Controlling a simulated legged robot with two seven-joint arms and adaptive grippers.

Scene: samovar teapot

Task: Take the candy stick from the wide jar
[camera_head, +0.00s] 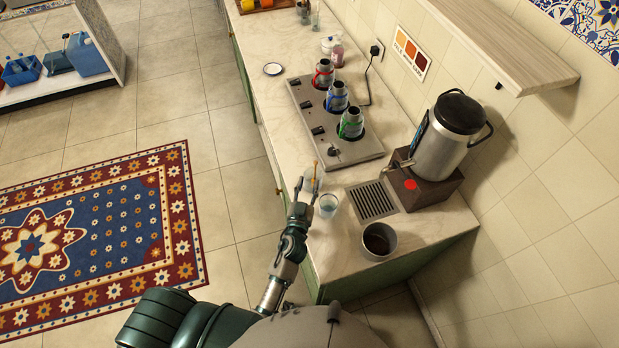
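My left gripper (305,184) is over the front edge of the counter, reaching up from below. A thin orange-brown stick (316,166), which looks like the candy stick, shows at its fingertips, and the fingers appear closed on it. A clear glass jar (328,205) with a bluish look stands on the counter just right of the gripper. A wide grey pot (379,240) with a dark inside stands nearer the counter's end. I cannot tell which of these is the wide jar. My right gripper is not in view.
A silver samovar (443,140) stands on a brown base behind a metal drip grate (373,201). A grey panel (335,122) holds several metal pots with coloured bands. A shelf (505,45) juts from the wall.

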